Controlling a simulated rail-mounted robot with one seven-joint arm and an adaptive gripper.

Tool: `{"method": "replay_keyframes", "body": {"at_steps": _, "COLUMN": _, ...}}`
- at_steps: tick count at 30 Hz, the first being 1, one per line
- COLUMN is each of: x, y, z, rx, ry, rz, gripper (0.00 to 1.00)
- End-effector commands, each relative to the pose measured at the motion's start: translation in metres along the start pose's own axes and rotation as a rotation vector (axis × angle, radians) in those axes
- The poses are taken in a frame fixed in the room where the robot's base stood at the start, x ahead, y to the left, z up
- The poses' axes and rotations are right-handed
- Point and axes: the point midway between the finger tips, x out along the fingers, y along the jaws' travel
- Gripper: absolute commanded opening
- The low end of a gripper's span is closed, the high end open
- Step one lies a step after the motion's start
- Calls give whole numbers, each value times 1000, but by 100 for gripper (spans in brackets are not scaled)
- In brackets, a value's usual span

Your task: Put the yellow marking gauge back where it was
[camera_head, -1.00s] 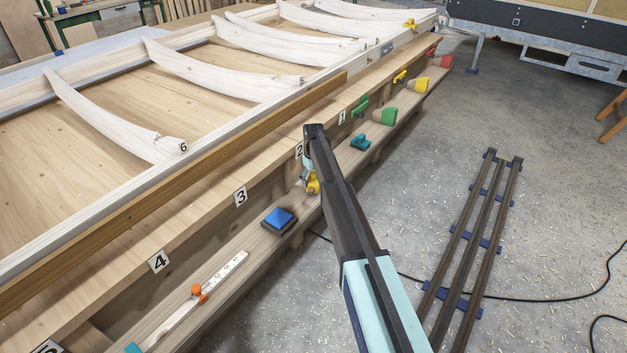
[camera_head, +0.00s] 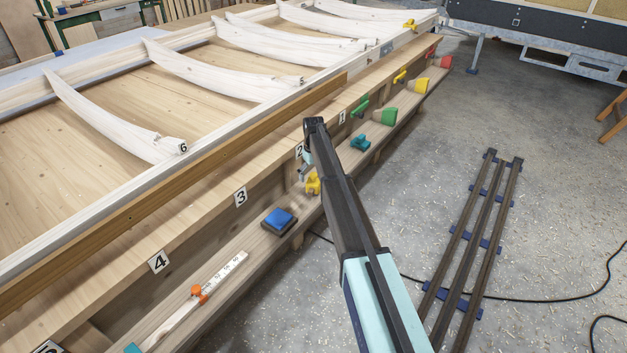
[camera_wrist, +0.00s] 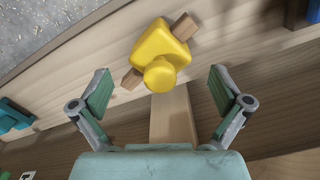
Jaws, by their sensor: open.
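The yellow marking gauge (camera_wrist: 158,50), a yellow block with a round knob and a wooden stem through it, rests on the wooden shelf ledge (camera_wrist: 60,75). In the head view the gauge (camera_head: 313,184) sits on the ledge below the number 2 label (camera_head: 299,151), partly hidden by my arm. My gripper (camera_wrist: 160,76) is open, with one finger on each side and the gauge beyond and between them. No finger touches the gauge in the wrist view. In the head view my gripper (camera_head: 306,172) is just above and beside it.
A blue block (camera_head: 279,221) and a ruler with an orange slider (camera_head: 200,291) lie nearer on the ledge. A teal tool (camera_head: 361,143) and a green block (camera_head: 384,116) stand farther along. The bench edge overhangs behind. Dark rails (camera_head: 470,240) lie on the floor.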

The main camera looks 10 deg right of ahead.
Motion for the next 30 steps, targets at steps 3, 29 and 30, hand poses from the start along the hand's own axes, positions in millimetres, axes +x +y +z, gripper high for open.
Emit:
{"method": "replay_keyframes", "body": {"at_steps": 3, "x": -25, "y": 0, "z": 0, "rx": 0, "ry": 2, "rz": 1, "gripper": 100}}
{"method": "replay_keyframes", "body": {"at_steps": 29, "x": -91, "y": 0, "z": 0, "rx": 2, "ry": 0, "rz": 0, "gripper": 100}}
{"method": "replay_keyframes", "body": {"at_steps": 30, "x": -91, "y": 0, "z": 0, "rx": 10, "ry": 1, "rz": 0, "gripper": 100}}
